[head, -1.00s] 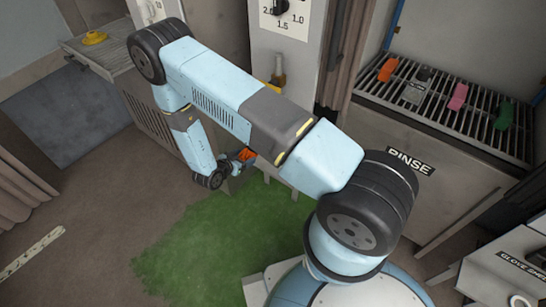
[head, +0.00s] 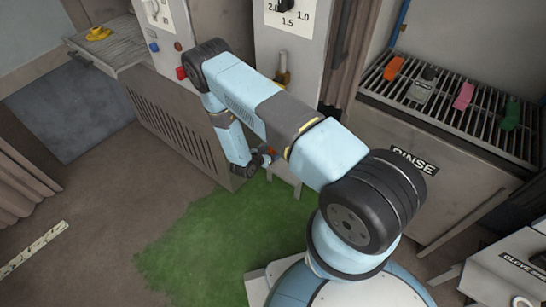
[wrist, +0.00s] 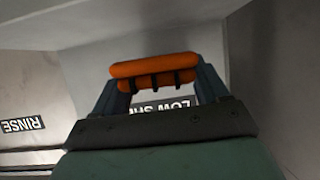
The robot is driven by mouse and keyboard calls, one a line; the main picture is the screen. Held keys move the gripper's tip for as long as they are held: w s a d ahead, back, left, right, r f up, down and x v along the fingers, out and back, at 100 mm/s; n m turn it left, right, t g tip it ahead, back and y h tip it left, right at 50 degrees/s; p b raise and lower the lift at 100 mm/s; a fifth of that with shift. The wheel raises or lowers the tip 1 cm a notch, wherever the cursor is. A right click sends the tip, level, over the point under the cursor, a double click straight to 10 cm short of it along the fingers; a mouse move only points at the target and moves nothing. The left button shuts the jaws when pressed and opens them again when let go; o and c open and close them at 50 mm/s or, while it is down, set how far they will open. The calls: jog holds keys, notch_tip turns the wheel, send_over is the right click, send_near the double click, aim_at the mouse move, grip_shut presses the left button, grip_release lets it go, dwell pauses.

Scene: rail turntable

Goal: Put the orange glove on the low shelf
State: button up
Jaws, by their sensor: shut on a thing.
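In the wrist view my gripper (wrist: 158,84) is shut on the orange glove (wrist: 150,67), which lies across between the two fingers. Behind it is a pale surface with an upside-down label (wrist: 180,106) that begins "LOW SH"; the fingers and glove cover part of it. In the head view my gripper (head: 266,157) is low down, near the grey stand under the middle panel. The glove is mostly hidden there by my wrist. The low shelf's surface is not clearly visible in the head view.
A slatted rinse rack (head: 455,125) at the right holds an orange item (head: 393,67), a grey one (head: 422,85), a pink one (head: 463,96) and a green one (head: 508,115). A vented cabinet (head: 180,135) stands left of my gripper. The green floor patch (head: 215,235) is clear.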

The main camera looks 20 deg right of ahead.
jog(key=shift+w+d+f, duration=0.2)
jog(key=shift+d+f, duration=0.15)
jog(key=shift+f, duration=1.65)
jog(key=o, duration=1.1)
jog(key=shift+c, duration=0.2)
jog(key=v, duration=1.2)
